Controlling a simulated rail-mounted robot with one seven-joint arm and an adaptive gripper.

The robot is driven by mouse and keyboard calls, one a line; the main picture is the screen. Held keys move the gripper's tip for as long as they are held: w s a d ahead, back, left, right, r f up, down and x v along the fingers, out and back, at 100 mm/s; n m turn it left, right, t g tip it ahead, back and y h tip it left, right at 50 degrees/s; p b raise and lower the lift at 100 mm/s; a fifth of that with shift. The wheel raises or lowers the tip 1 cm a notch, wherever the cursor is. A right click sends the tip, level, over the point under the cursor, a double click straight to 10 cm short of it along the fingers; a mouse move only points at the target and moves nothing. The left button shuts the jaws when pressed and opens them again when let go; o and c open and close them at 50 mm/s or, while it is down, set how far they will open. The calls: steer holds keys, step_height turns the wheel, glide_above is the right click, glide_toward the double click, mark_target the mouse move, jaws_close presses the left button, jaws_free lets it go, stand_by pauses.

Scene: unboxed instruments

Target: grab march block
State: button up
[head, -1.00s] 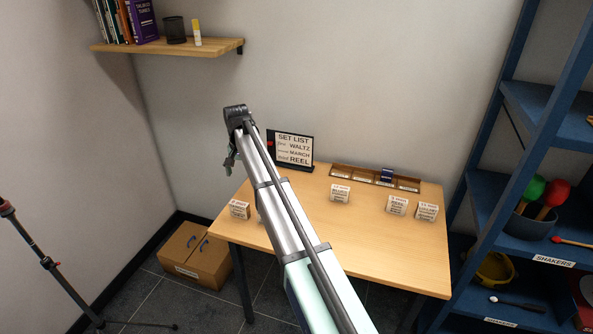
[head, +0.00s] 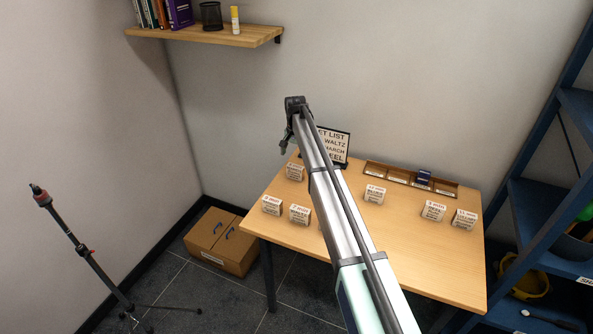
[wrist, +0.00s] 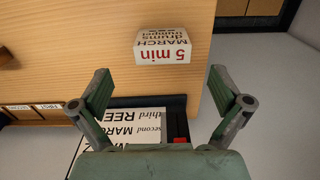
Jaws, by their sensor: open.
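The march block (wrist: 163,46) is a small white block lettered "5 min MARCH drums trumpet". In the wrist view it is upside down on the wooden table, close to the table's edge. In the head view it appears to be the block (head: 294,172) at the back left of the table, its print too small to read. My gripper (wrist: 161,78) is open and empty, its two fingers spread apart. The block lies beyond the fingertips, roughly centred between them, and is untouched. In the head view my gripper (head: 285,146) hangs above the table's back left corner.
The set list sign (head: 334,147) stands right by my gripper, partly hidden by my arm. A wooden slotted tray (head: 447,189) with a dark blue item (head: 424,177) sits at the back. Several other white blocks stand about the table. A shelf (head: 210,35) is on the wall above.

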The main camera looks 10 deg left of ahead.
mark_target(295, 173)
step_height(295, 173, down, 4)
steer(key=shift+f+p, duration=0.15)
steer(key=shift+p, duration=0.35)
steer(key=shift+w+a+f+p, duration=0.1)
steer(key=shift+f+p, duration=1.2)
steer(key=shift+f, duration=1.3)
steer(key=c, duration=1.1)
